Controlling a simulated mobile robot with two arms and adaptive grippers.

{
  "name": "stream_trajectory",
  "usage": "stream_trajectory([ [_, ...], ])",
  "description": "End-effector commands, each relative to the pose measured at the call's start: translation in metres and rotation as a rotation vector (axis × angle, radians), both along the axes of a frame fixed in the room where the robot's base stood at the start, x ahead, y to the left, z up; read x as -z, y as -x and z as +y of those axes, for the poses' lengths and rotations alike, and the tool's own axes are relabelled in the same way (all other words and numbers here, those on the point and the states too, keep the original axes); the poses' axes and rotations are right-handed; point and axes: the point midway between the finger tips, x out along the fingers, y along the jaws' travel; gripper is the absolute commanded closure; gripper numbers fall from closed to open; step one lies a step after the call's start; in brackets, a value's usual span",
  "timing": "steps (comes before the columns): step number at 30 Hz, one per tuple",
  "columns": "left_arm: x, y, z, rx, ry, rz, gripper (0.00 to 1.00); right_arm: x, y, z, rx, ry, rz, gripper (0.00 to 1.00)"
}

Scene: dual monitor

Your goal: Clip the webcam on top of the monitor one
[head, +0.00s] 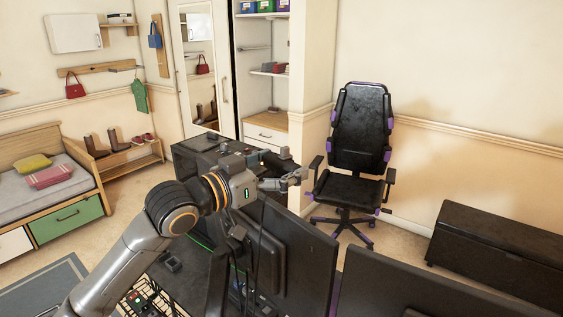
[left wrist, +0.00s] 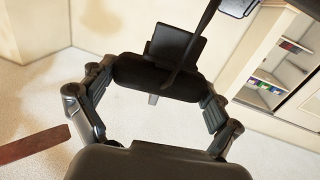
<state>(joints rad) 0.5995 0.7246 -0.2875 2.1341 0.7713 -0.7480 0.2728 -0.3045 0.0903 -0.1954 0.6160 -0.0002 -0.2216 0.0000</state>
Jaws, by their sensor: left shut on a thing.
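My left gripper (head: 292,178) reaches in from the left and is above the top edge of the nearer left monitor (head: 305,240). In the left wrist view, my left gripper (left wrist: 157,88) is shut on the black webcam (left wrist: 160,76), a rounded bar held between the two fingers with a flat dark piece rising behind it. A second monitor (head: 430,285) stands to the right, cut off by the bottom edge. The webcam appears clear of both monitors. My right gripper is not in view.
A black chair (head: 360,130) with purple parts stands behind the monitors. A dark chest (head: 500,250) is at the right wall. A bed (head: 50,180) is at the left. Cables hang behind the left monitor. The air above the monitors is free.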

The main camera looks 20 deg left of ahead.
Motion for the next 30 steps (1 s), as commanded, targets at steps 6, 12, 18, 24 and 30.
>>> stream_trajectory([
  [6, 0.014, 0.0, 0.0, 0.0, 0.0, 0.0, 0.47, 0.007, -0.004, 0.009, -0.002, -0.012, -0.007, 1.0],
  [12, 0.026, 0.0, 0.0, 0.0, 0.0, 0.0, 0.47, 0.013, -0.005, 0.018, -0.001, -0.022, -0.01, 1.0],
  [18, 0.038, 0.0, 0.0, 0.0, 0.0, 0.0, 0.47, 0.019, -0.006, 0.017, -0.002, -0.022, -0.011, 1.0],
  [24, 0.05, 0.0, 0.0, 0.001, 0.001, 0.001, 0.47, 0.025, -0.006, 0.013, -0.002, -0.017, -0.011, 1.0],
  [30, 0.059, 0.0, 0.0, 0.0, 0.0, 0.0, 0.47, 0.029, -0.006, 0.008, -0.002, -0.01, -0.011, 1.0],
])
